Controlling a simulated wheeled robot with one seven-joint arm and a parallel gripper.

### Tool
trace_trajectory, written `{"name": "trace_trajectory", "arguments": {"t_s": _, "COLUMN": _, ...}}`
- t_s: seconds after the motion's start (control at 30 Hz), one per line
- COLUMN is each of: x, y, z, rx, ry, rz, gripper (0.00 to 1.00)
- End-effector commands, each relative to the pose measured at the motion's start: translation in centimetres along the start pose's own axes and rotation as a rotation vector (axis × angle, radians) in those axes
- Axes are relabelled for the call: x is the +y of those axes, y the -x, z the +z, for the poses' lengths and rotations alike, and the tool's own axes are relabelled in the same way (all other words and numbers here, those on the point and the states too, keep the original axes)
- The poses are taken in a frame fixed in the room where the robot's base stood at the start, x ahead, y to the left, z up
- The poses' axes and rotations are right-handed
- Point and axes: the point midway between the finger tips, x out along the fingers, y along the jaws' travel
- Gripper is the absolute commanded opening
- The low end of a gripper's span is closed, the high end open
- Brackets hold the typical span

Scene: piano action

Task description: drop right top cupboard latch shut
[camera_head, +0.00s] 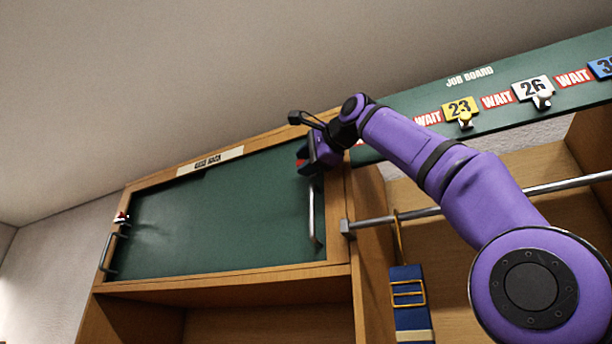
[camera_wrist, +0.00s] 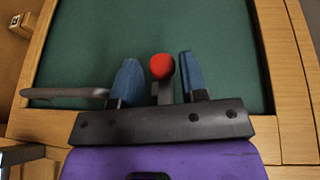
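The top cupboard (camera_head: 210,220) has a green front in a wooden frame. In the wrist view, the right latch's red knob (camera_wrist: 162,66) on a grey stem sits between the two blue fingers of my gripper (camera_wrist: 159,80). Green shows between the knob and each finger, so the fingers look open and not clamped on it. In the head view, my gripper (camera_head: 306,160) is at the upper right corner of the green front and mostly hides this latch. Whether the latch is raised or dropped is unclear.
A grey upright handle (camera_head: 312,215) is just below my gripper; it also shows in the wrist view (camera_wrist: 68,93). Another handle (camera_head: 107,252) and a red-tipped latch (camera_head: 122,217) are at the left edge. A rail (camera_head: 480,198) with a blue strap (camera_head: 408,300) is right.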

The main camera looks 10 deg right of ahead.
Motion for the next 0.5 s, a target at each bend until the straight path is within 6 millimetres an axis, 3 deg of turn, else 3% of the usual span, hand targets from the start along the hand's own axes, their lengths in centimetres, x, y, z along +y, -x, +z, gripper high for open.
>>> {"name": "trace_trajectory", "arguments": {"t_s": 0.5, "x": -0.2, "y": 1.0, "z": -0.1, "rx": 0.002, "ry": 0.002, "rz": -0.005, "gripper": 0.51}}
